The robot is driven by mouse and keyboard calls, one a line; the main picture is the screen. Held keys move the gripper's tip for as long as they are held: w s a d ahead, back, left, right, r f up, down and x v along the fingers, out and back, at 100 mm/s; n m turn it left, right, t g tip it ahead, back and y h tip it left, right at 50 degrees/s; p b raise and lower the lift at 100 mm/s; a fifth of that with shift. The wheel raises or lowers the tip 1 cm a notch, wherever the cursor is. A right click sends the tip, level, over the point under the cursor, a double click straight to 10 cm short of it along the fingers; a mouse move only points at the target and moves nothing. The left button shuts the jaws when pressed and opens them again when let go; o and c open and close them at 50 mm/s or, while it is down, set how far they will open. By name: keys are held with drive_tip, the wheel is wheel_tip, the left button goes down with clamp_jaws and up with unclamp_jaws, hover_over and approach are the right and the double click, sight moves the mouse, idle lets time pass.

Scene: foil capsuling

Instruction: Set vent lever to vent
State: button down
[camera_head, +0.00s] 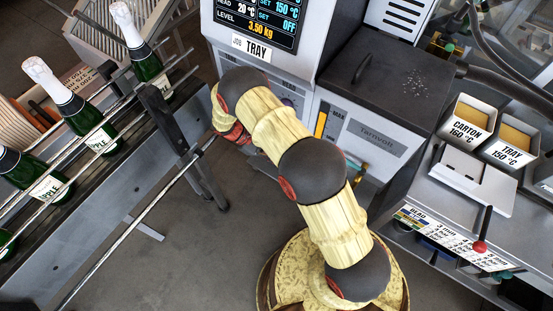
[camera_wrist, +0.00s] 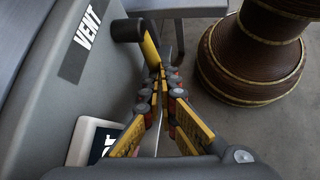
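My gripper (camera_wrist: 160,82) shows in the wrist view with its yellow fingers drawn together at the front; nothing clearly shows held between them. A dark rounded part (camera_wrist: 125,30), perhaps the vent lever's handle or pivot, sits just left of and beyond the fingers. I cannot tell whether the fingers touch it. A VENT label (camera_wrist: 88,30) is on the grey panel (camera_wrist: 50,75) to the left. In the head view my arm reaches to the front of the grey machine (camera_head: 370,135); the gripper is mostly hidden behind my arm, and the vent lever cannot be made out.
A white label (camera_wrist: 92,142) is low on the panel, close to the left finger. A rail conveyor with foil-topped bottles (camera_head: 70,105) stands left. Floor between is open.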

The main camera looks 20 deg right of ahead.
idle(0.4)
wheel_tip(320, 180, up, 10)
idle(0.5)
idle(0.4)
drive_tip(key=s+a+r+m+y, duration=0.2)
drive_tip(key=s+a+y, duration=0.1)
drive_tip(key=s, duration=0.3)
drive_tip(key=s+d+r+m+t+y, duration=0.1)
drive_tip(key=s+r+t, duration=0.4)
drive_tip(key=r, duration=1.3)
drive_tip(key=s+d+r+m+t+y, duration=0.1)
drive_tip(key=s+r+m+t+y, duration=0.3)
drive_tip(key=s+r, duration=0.6)
wheel_tip(320, 180, up, 8)
drive_tip(key=shift+s+r+m+t, duration=0.1)
drive_tip(key=shift+s+m+t, duration=0.25)
drive_tip(key=shift+m+t, duration=0.55)
